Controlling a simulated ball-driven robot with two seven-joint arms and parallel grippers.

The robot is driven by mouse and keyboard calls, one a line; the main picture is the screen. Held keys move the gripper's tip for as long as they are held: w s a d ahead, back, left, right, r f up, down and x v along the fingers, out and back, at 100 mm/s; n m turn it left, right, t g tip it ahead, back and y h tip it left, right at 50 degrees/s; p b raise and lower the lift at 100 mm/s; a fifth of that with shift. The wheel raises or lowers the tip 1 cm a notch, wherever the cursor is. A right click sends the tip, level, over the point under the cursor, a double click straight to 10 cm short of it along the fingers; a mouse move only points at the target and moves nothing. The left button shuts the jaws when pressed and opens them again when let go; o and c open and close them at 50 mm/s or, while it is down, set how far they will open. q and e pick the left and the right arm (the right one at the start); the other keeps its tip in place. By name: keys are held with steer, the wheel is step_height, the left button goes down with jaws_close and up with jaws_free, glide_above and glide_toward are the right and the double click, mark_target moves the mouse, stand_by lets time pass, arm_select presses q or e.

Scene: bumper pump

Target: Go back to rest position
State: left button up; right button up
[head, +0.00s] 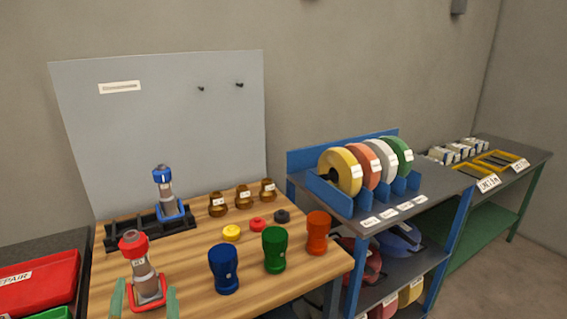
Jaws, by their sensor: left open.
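My left gripper (144,293) shows at the bottom left as two pale green fingertips, spread apart. A pump (143,268) with a red cap and a red base stands upright on the wooden table (190,263), between or just beyond the fingertips. I cannot tell whether they touch it. A second pump (166,190), with a blue cap and blue base, stands upright in a black rack (122,233) at the back left of the table. My right gripper is not in view.
Blue (223,270), green (274,250) and orange (317,233) cups stand on the table, with small discs and brown parts behind. A red bin (40,283) lies left. Right are a blue shelf (330,198) with coloured wheels and a green bench (490,225).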

arm_select(q)
steer(key=s+d+r+m+t+h, duration=0.25)
steer(key=d+m+h, duration=0.7)
steer(key=m, duration=0.85)
steer(key=s+d+f+m+g+h, duration=0.35)
steer(key=f+m+g+h, duration=0.35)
steer(key=m, duration=0.6)
steer(key=s+a+f+m+g+y, duration=0.45)
steer(key=s+a+f+y, duration=0.2)
steer(key=a, duration=0.25)
steer(key=s+a+f+m+g+y, duration=0.45)
steer(key=s+a+f+y, duration=0.2)
steer(key=a, duration=0.25)
steer(key=s+d+f+g+h, duration=0.1)
steer(key=s+d+f, duration=0.2)
steer(key=f, duration=1)
steer(key=s+d+f+g+h, duration=0.1)
steer(key=s+d+f, duration=0.15)
steer(key=f, duration=1.05)
steer(key=s+f+n+g+h, duration=0.1)
steer(key=s+f, duration=0.5)
steer(key=s, duration=0.3)
steer(key=s+f+n+g, duration=0.2)
steer(key=s+f, duration=0.5)
steer(key=s, duration=0.3)
steer(key=shift+s+a+f+n+h, duration=0.2)
steer(key=shift+s+a+n+h, duration=0.05)
steer(key=shift+a+n+h, duration=0.1)
